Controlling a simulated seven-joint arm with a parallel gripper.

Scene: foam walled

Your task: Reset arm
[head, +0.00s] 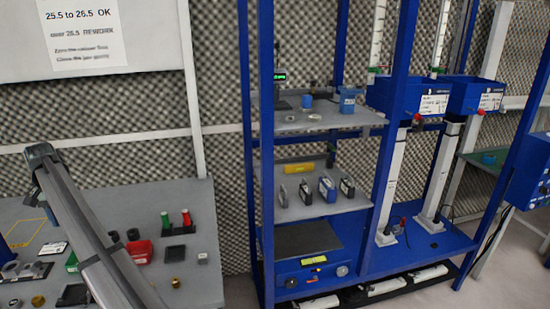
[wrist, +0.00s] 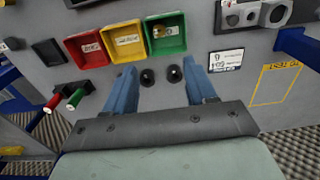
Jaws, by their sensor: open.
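My gripper (wrist: 160,72) shows in the wrist view with its two blue fingers spread apart and nothing held between them. It hangs over the grey workbench (wrist: 215,115). Two small black round pieces (wrist: 147,77) (wrist: 174,74) show between the fingertips; I cannot tell how far below the fingers they are.
Red (wrist: 86,48), yellow (wrist: 124,42) and green (wrist: 165,34) bins stand close beyond the fingers. In the head view, a blue-framed shelf rack (head: 265,150) stands right of the bench.

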